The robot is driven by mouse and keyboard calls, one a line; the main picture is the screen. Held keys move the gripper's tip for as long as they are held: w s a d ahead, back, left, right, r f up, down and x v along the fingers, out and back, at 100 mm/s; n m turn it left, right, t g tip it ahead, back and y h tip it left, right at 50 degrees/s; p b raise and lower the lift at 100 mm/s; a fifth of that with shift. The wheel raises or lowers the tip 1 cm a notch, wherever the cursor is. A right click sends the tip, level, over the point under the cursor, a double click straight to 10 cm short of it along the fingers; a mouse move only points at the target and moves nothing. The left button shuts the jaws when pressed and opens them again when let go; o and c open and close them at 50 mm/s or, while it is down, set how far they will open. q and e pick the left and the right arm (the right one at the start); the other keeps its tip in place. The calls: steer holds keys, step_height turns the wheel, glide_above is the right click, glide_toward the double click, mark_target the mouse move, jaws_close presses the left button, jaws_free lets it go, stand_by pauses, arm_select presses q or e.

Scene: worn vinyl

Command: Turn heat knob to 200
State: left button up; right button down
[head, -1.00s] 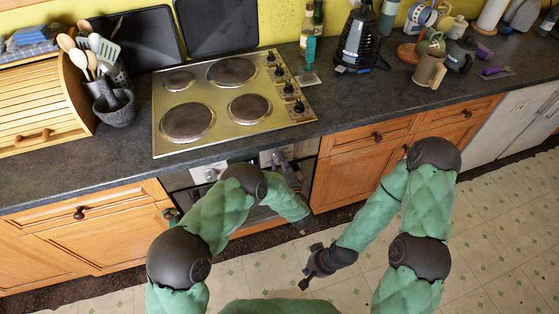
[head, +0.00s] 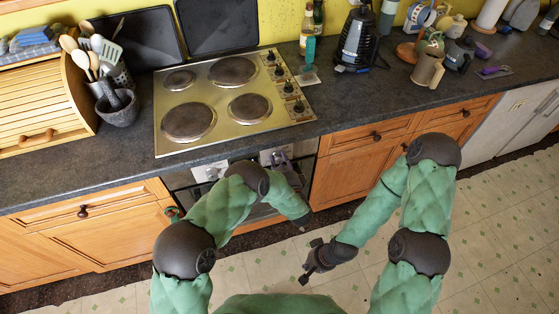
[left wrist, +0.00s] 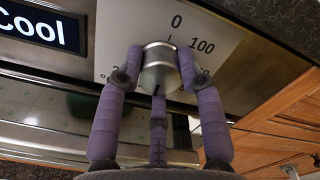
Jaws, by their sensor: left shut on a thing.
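The heat knob (left wrist: 160,68) is a silver cylinder on a pale dial plate (left wrist: 120,28) marked 0 and 100, with other numbers partly covered. My left gripper (left wrist: 158,72) has its purple-grey fingers closed on both sides of the knob in the left wrist view. A dark mark shows on the lower part of the knob; which number it points to cannot be told. In the head view my left gripper (head: 281,163) is at the oven front below the counter, and the knob is hidden. My right gripper (head: 312,262) is empty above the floor, fingers apart.
A display reading "Cool" (left wrist: 38,27) is left of the dial. The hob (head: 225,98) with several plates and its own knobs lies above. A dark counter edge (head: 400,118) overhangs wooden cabinets (head: 350,170). Floor to the right is clear.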

arm_select(q)
steer(key=shift+m, duration=0.3)
steer(key=shift+f, duration=0.1)
steer(key=o, duration=1.1)
steer(key=shift+o, duration=0.2)
